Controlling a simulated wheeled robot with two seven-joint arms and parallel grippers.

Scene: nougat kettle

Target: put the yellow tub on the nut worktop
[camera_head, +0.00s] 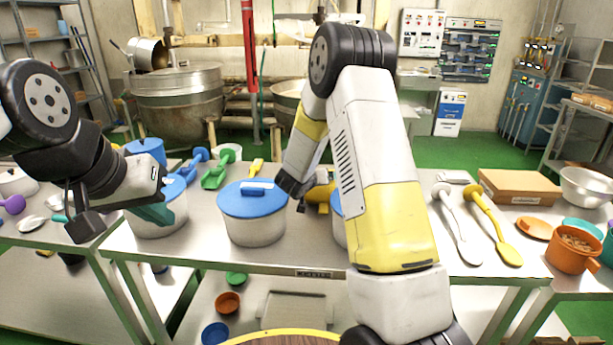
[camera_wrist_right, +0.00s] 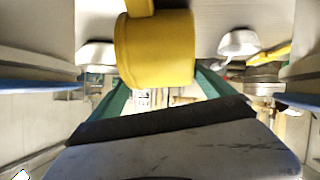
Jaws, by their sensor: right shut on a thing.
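The yellow tub (camera_wrist_right: 155,50) is between the green fingers of my right gripper (camera_wrist_right: 158,78), which is shut on it. In the head view the tub (camera_head: 321,193) shows in part behind my right arm, between two blue-lidded pots. I cannot tell whether it touches the table. My left gripper (camera_head: 155,212) has teal fingers and is at the left, in front of a white pot with a blue lid (camera_head: 165,217). Its finger gap is not clear. No readable label shows which surface is the nut worktop; an orange pot (camera_head: 572,252) with nut-like contents stands on the right table.
A large blue-lidded pot (camera_head: 252,222) stands on the middle table (camera_head: 215,250); another is mostly hidden behind my right arm. Long spoons (camera_head: 495,225), a cardboard box (camera_head: 519,187) and a metal bowl (camera_head: 587,187) are at the right. Blue and green scoops (camera_head: 216,172) lie behind the pots.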

